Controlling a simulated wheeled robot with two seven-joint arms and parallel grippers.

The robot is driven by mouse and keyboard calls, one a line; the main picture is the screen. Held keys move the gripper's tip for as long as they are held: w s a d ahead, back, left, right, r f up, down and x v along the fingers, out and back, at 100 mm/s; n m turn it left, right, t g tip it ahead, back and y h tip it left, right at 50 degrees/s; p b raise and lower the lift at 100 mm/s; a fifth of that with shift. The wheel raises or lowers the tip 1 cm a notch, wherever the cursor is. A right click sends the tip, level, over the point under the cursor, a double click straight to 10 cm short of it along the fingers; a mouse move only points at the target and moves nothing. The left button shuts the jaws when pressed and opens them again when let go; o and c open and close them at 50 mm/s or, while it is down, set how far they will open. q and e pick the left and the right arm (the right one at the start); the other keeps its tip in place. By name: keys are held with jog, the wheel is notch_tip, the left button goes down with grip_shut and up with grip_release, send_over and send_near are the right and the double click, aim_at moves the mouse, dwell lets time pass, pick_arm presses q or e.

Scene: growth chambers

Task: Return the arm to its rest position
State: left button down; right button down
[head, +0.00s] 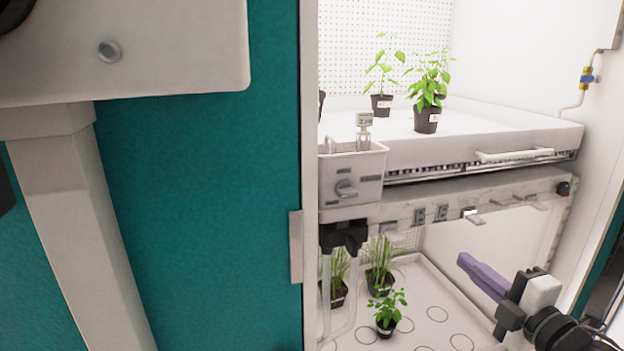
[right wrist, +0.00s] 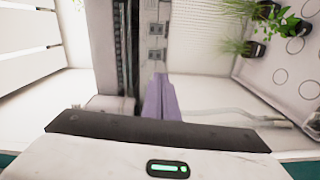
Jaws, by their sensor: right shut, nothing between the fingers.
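My right gripper (head: 470,265) comes in from the lower right in the head view, in front of the chamber's lower opening. Its purple fingers are closed together with nothing between them. The fingers also show in the right wrist view (right wrist: 160,98), near the middle. The fingers are apart from the plants and the shelf. My left gripper does not show in the head view.
The upper tray (head: 480,138) has a handle and bears potted plants (head: 428,118). The lower shelf (head: 445,300) holds several small potted plants (head: 386,325) and marked circles. A teal panel (head: 200,200) stands left of the opening. The space around the right gripper looks clear.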

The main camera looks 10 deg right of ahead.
jog(key=s+a+f+m+g+h, duration=0.1)
jog(key=s+a+f+m+g, duration=0.25)
jog(key=f, duration=0.75)
jog(key=s+a+f+m+g, duration=0.1)
jog(key=s+a+f+m, duration=0.35)
jog(key=f, duration=0.65)
jog(key=s+a+f+m+g, duration=0.2)
jog(key=s+a+f+m, duration=0.2)
jog(key=s+f, duration=0.3)
jog(key=s+a+f+m+g, duration=0.2)
jog(key=s+a+f+m, duration=0.3)
jog(key=s, duration=0.7)
notch_tip(320, 180, down, 3)
jog(key=shift+s+a+r, duration=0.1)
jog(key=shift+s+a, duration=0.1)
jog(key=shift+a, duration=0.25)
